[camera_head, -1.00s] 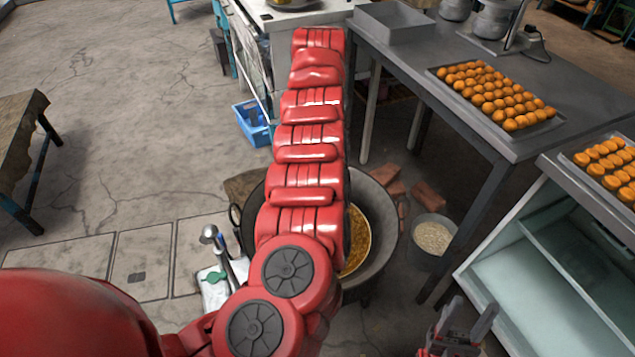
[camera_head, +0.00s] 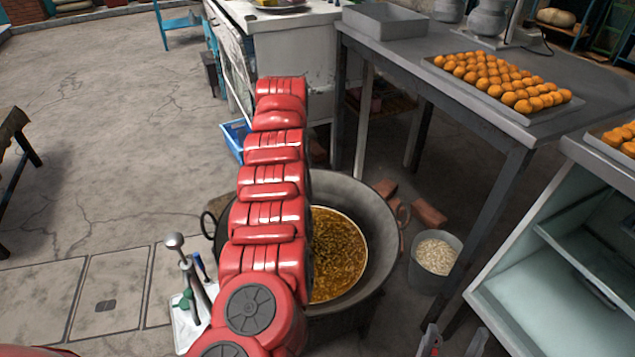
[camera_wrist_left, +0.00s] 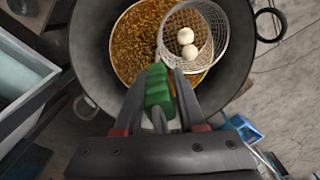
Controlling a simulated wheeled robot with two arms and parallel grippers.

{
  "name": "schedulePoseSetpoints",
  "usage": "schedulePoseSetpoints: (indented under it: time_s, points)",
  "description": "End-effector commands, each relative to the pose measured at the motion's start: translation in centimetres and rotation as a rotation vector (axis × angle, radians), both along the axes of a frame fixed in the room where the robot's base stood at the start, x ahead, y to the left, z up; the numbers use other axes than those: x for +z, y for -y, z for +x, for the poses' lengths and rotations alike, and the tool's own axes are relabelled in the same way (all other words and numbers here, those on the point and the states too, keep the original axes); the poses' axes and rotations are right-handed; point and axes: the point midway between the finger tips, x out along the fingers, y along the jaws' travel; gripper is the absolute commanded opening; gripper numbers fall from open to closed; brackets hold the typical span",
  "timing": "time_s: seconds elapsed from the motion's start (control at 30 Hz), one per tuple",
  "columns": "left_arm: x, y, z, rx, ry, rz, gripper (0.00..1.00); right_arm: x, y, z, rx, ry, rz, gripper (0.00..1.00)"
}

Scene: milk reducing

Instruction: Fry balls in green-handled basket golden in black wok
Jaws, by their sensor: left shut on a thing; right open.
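My left gripper (camera_wrist_left: 160,88) is shut on the green handle (camera_wrist_left: 158,92) of a wire basket (camera_wrist_left: 217,28) in the left wrist view. Two pale, whitish balls lie inside the basket. The basket is over the right part of the brown, bubbling oil; I cannot tell how deep it sits. The black wok (camera_wrist_left: 88,55) surrounds the oil; in the head view the wok (camera_head: 378,215) shows to the right of my left arm, with oil (camera_head: 338,258) inside. My arm hides the basket and left gripper there. My right gripper (camera_head: 452,342) is open and empty at the bottom edge.
A bucket of pale grains (camera_head: 436,252) stands right of the wok. A grey metal table (camera_head: 440,105) holds a tray of orange balls (camera_head: 505,82). A glass-fronted cabinet (camera_head: 555,260) is at right. Metal-headed tools (camera_head: 190,270) stand left of the wok.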

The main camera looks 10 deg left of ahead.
Motion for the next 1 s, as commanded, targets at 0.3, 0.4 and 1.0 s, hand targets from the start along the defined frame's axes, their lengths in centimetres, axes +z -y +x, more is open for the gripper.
schedulePoseSetpoints:
  time_s: [0.3,0.4,1.0]
  points:
    - [1.4,0.0,2.4,-0.353,0.001,0.003,0.00,8.1,0.0,0.0,0.000,0.001,0.000,0.76]
    - [1.2,0.5,2.5,-0.428,0.002,0.001,0.00,9.4,0.0,0.0,0.000,0.001,0.000,0.76]
    - [0.9,1.7,2.4,-0.597,0.012,0.002,0.00,12.8,0.0,0.0,0.000,0.001,0.000,0.76]
